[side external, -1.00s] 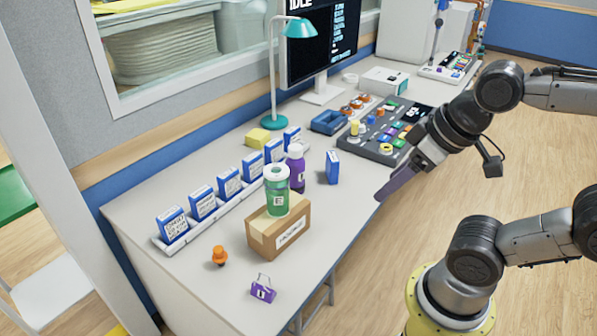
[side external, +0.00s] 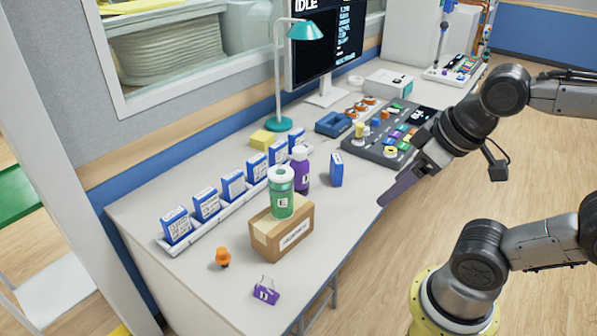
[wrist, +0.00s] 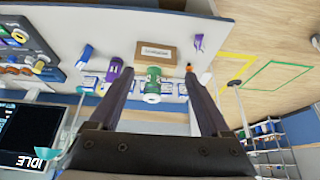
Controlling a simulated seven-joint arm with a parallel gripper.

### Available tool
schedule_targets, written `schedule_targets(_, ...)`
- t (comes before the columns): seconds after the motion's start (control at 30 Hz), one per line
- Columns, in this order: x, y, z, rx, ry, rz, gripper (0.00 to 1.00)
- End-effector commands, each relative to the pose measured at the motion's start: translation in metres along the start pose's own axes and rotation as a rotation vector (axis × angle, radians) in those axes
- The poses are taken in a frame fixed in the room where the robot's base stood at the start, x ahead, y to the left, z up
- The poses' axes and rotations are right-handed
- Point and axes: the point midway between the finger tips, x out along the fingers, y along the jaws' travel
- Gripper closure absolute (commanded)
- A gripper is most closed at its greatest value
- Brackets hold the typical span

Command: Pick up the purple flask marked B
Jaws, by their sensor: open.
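A purple bottle (side external: 301,172) with a pale cap stands on the desk behind a green jar; its label is partly hidden and I cannot read its letter. A small purple piece with a clear top and a white label (side external: 265,292) sits near the front edge; its letter is too small to read. I cannot tell which is marked B. The wrist view, upside down, shows the purple bottle (wrist: 115,72) by the left finger and the small purple piece (wrist: 199,42) at upper right. My gripper (side external: 386,198) is open and empty, off the desk's right edge, apart from both.
An orange piece (side external: 223,258) is left of the box. Blue boxes (side external: 233,186) line a white rack behind; another blue box (side external: 336,170) stands alone. A teal lamp (side external: 279,124) and control panel (side external: 390,142) are farther back.

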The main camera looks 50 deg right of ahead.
Motion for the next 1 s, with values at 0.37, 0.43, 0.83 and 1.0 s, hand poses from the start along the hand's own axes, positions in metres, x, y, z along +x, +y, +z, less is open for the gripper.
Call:
schedule_targets(0.37, 0.0, 0.0, 0.0, -0.021, 0.0, 0.0, 0.0)
schedule_targets(0.43, 0.0, 0.0, 0.001, -0.07, -0.006, 0.0, 0.0)
schedule_targets(0.83, -0.045, 0.005, -0.085, -0.722, -0.005, 0.01, 0.0)
schedule_targets(1.0, -0.043, 0.019, -0.153, -0.995, -0.066, -0.002, 0.0)
